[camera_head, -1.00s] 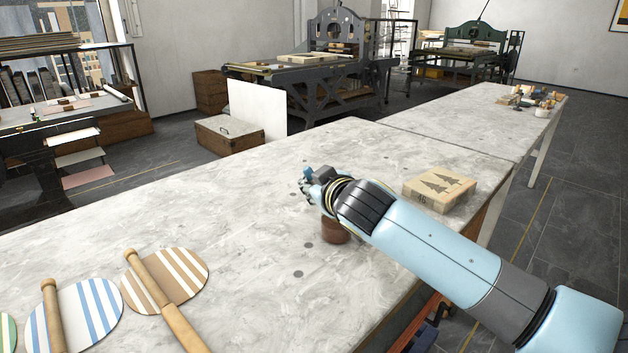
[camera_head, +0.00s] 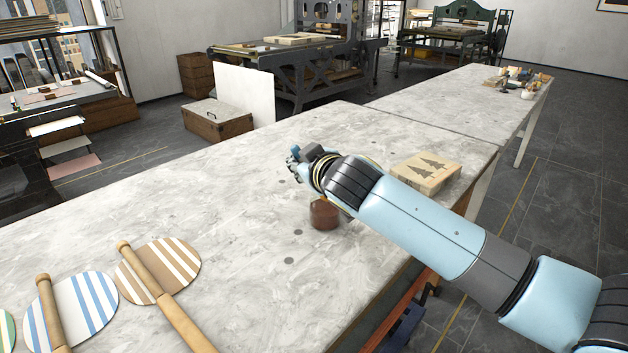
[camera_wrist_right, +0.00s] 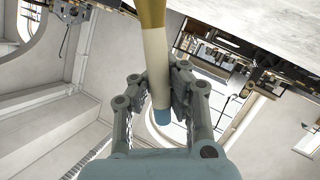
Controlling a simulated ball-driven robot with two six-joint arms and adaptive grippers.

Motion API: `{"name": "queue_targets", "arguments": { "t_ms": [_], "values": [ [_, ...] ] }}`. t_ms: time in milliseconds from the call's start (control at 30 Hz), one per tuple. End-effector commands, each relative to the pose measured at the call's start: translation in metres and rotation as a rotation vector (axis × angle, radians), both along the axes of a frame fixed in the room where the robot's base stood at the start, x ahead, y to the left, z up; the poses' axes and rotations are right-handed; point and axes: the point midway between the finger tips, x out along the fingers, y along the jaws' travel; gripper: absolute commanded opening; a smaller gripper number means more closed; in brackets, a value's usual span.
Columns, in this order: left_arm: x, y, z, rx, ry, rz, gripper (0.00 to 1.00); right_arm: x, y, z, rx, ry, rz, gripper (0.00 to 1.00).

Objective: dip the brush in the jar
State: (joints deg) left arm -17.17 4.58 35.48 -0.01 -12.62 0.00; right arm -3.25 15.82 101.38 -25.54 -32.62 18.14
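The brown jar (camera_head: 323,216) stands on the pale stone table, its top partly hidden by my right arm. My right gripper (camera_head: 299,167) is above the table, just up and left of the jar in the head view. In the right wrist view, its fingers (camera_wrist_right: 158,92) are closed on the brush (camera_wrist_right: 155,62), which has a cream handle, a blue end and a gold part at the top. The brush's blue end also shows in the head view (camera_head: 295,150). The bristles are hidden, so I cannot tell whether they are inside the jar. My left gripper is out of view.
A wood block with tree shapes (camera_head: 425,173) lies right of the jar, behind my arm. Round striped pieces, one blue (camera_head: 92,303) and one brown (camera_head: 181,258), lie at the front left with wooden rollers. The table's middle left is clear.

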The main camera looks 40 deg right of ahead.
Motion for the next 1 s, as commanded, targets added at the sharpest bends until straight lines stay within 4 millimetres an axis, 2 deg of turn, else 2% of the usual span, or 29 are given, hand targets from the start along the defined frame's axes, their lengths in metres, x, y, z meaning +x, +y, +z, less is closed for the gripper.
{"name": "queue_targets", "arguments": {
  "t_ms": [33, 633, 1000],
  "values": [
    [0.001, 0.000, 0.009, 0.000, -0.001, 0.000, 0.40, 0.000, 0.000, 0.009, 0.000, 0.000, 0.000, 0.00],
    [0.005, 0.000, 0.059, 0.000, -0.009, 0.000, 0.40, 0.000, 0.000, 0.061, 0.000, 0.000, 0.000, 0.00],
    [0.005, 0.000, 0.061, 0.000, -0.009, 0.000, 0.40, 0.000, 0.000, 0.063, 0.000, 0.001, 0.000, 0.00]
  ]
}}
